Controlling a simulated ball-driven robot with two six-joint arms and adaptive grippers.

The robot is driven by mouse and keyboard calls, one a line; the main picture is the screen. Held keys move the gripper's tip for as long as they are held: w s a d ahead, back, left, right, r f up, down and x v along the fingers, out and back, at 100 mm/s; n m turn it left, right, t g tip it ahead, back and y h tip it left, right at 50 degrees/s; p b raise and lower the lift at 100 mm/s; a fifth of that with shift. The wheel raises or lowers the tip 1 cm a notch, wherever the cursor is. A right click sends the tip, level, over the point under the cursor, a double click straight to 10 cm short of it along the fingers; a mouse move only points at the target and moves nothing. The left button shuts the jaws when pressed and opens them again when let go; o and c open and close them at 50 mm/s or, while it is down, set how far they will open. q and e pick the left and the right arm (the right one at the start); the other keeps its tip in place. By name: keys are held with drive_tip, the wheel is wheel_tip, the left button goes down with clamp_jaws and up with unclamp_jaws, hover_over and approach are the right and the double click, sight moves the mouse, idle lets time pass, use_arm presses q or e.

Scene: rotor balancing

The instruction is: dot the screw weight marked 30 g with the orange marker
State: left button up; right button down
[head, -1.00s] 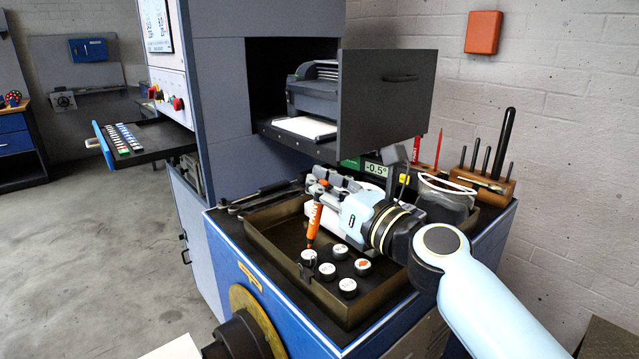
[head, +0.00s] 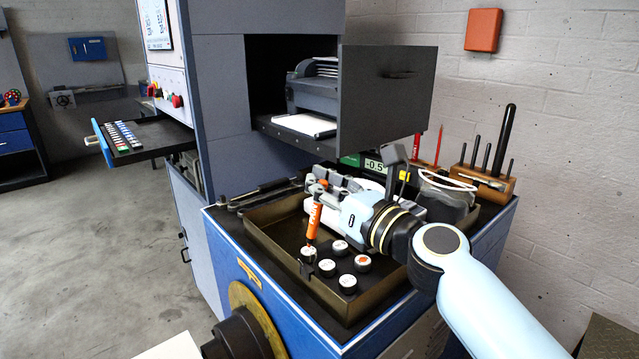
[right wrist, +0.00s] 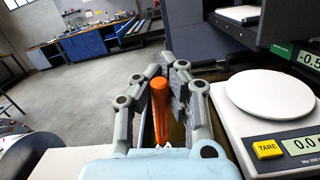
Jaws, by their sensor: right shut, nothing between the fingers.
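The orange marker (head: 313,220) stands slightly tilted, tip down, at the fingers of my right gripper (head: 318,190). In the right wrist view the marker (right wrist: 160,105) shows between the shut fingers (right wrist: 160,80). Its tip is at the top of the back left screw weight (head: 308,253); I cannot tell whether it touches. Several black, white-topped screw weights stand in the tray (head: 272,252): back (head: 340,247), middle (head: 326,267), right (head: 362,263) and front (head: 347,284). The right one has an orange patch on top. Their markings are too small to read. My left gripper is out of view.
A white scale (right wrist: 270,95) with a TARE button lies beside my right gripper. An open dark drawer (head: 390,95) with a printer-like device stands behind the tray. A wooden tool block (head: 485,185) is at the right. A brass disc (head: 258,315) is in front.

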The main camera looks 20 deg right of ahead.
drive_tip(key=shift+f+b, duration=0.3)
drive_tip(key=shift+f, duration=0.25)
idle(1.0)
wheel_tip(320, 180, up, 7)
drive_tip(key=p, duration=0.7)
drive_tip(key=shift+r, duration=0.15)
idle(0.9)
